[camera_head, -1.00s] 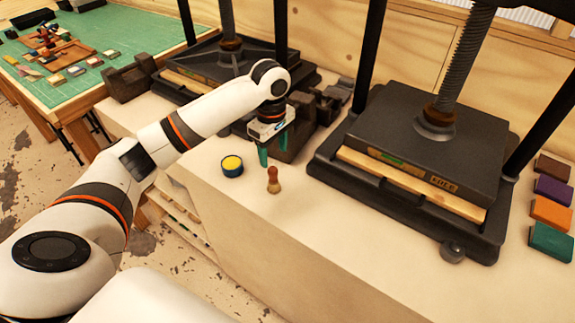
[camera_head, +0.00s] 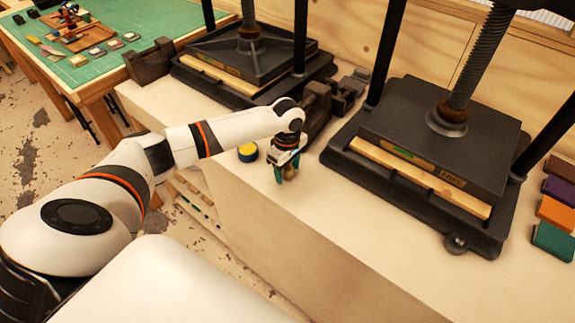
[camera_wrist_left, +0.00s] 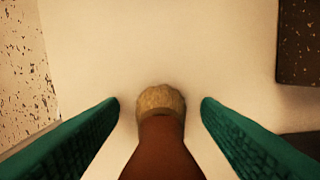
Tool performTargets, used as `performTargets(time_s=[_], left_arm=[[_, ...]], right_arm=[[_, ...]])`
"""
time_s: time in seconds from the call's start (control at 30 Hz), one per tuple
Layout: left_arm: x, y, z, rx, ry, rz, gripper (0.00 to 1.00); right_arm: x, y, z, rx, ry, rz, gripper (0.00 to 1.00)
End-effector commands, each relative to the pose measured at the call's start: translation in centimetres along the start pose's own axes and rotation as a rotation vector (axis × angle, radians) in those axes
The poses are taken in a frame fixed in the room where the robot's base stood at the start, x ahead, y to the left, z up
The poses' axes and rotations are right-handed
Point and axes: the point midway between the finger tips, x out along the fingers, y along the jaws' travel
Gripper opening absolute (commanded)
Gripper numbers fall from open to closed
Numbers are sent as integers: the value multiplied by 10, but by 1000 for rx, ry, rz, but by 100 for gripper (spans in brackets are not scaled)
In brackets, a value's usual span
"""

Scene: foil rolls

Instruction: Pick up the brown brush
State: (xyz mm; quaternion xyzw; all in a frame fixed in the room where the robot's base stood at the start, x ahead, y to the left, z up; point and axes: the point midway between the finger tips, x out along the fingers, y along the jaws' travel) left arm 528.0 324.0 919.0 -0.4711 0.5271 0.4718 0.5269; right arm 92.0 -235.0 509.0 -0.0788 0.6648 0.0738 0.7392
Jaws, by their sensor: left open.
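The brown brush (camera_wrist_left: 160,145) has a brown handle and a tan bristle end. In the left wrist view it lies between the two green fingers of my left gripper (camera_wrist_left: 160,108), with a gap on each side. In the head view the left gripper (camera_head: 283,178) points down at the bench top, its fingers around the brush (camera_head: 289,173), which is mostly hidden behind them. The left gripper is open. My right gripper is not in view.
A round tin with a yellow top (camera_head: 248,152) stands just left of the gripper. A dark press (camera_head: 425,150) stands to the right, another (camera_head: 245,62) behind. Dark metal blocks (camera_head: 330,105) sit close behind the gripper. The bench front (camera_head: 300,225) is clear.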

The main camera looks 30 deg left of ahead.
Motion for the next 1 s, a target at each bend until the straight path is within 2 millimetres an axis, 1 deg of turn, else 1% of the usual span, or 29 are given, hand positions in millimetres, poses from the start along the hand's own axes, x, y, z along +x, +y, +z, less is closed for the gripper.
performTargets(time_s=[0.1, 0.2, 0.23, 0.47, 0.5, 0.53, 0.73, 0.8, 0.87, 0.97, 1.0], left_arm=[[2, 0, 0, 1, 0, -1, 58], [2, 0, 0, 1, 0, -1, 58], [2, 0, 0, 1, 0, -1, 57], [1, 0, 0, 1, 0, -1, 19], [1, 0, 0, 1, 0, -1, 12], [1, 0, 0, 1, 0, -1, 10], [1, 0, 0, 1, 0, -2, 10], [-2, -1, 0, 0, 0, -3, 10], [-8, -1, 0, 0, 0, -5, 9], [-25, -1, 0, 2, -1, -6, 9], [-33, -2, 0, 2, 0, -8, 9]], right_arm=[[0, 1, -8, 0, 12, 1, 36], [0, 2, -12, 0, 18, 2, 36], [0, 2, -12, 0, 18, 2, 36], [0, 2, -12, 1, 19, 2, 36], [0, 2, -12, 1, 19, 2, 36], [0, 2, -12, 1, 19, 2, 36], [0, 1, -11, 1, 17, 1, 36], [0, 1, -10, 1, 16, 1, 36], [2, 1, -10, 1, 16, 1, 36], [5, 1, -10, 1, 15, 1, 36], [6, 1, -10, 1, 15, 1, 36]])
